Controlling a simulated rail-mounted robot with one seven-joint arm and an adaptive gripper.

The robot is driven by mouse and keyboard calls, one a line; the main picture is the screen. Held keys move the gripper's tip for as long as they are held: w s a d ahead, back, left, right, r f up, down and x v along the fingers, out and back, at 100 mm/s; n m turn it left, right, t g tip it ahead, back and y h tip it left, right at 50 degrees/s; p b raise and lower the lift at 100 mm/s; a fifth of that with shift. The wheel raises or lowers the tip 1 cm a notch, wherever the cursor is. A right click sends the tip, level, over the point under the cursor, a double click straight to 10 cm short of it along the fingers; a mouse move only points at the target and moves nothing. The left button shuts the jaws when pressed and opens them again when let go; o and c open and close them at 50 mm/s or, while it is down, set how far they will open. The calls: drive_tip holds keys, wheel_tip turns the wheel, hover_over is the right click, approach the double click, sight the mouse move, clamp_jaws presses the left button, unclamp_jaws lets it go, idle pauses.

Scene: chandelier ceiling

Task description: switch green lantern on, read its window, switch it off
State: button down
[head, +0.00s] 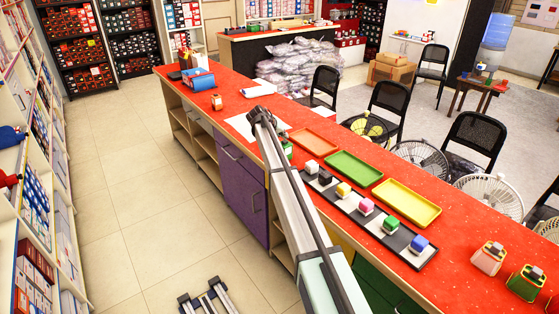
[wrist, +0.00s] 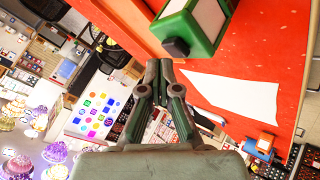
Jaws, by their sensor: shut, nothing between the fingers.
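A green lantern (wrist: 196,25) with a pale window panel (wrist: 208,15) and a dark knob (wrist: 176,47) fills the top of the wrist view. No mark can be made out on the panel, and I cannot tell whether it is lit. My gripper (wrist: 159,68) is shut and empty, its tips close to the knob; I cannot tell whether they touch. In the head view my gripper (head: 260,113) is over the counter, and a green piece (head: 288,150) shows behind my arm, mostly hidden. Another green lantern-like block (head: 526,282) stands at the lower right.
The red counter (head: 455,232) holds orange (head: 314,141), green (head: 354,168) and yellow (head: 406,202) trays and a strip of coloured blocks (head: 367,206). A white sheet (wrist: 235,92) lies near the lantern. An orange-and-white lantern (head: 216,101) stands farther back.

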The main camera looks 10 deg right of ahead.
sight(284, 142)
drive_tip(key=shift+r, duration=0.2)
drive_tip(key=shift+r+p, duration=0.7)
drive_tip(key=shift+r, duration=2.25)
drive_tip(key=shift+r, duration=0.1)
